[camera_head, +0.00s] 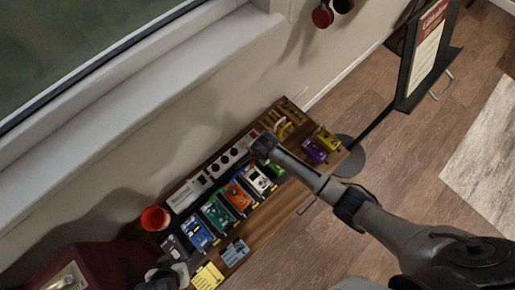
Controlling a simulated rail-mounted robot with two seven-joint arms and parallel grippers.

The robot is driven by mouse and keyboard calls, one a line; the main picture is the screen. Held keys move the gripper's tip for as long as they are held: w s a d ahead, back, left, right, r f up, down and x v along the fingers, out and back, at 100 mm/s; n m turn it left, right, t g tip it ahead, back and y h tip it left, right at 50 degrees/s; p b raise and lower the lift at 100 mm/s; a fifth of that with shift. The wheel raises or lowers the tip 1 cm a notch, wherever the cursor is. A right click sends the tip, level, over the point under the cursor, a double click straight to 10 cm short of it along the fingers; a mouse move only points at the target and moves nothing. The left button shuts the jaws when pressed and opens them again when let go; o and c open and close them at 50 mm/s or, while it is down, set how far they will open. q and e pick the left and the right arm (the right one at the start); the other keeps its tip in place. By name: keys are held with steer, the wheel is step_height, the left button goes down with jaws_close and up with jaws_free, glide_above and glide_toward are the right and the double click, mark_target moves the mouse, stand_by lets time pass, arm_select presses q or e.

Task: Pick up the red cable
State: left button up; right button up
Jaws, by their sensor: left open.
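I cannot make out a red cable for certain. A round red thing (155,218) stands at the left end of the wooden pedal shelf; I cannot tell whether it is a cup or a coil. My left gripper (168,273) is at the bottom left edge, below the round red thing and apart from it. It is open, small and partly cut off, and I see nothing held. My right arm reaches in from the lower right over the shelf. Its dark end (264,145) is above the pedals, and its fingers cannot be made out.
The wooden shelf (262,232) carries several coloured pedals, a white power strip (228,160) and a yellow note (207,277). A dark red box (95,262) is at the lower left. Red round items (322,16) hang on the wall. A black sign stand (425,50) stands right, on open wooden floor.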

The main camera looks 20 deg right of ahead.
steer(key=shift+f, duration=0.2)
steer(key=shift+c, duration=0.2)
jaws_close()
steer(key=shift+r, duration=0.1)
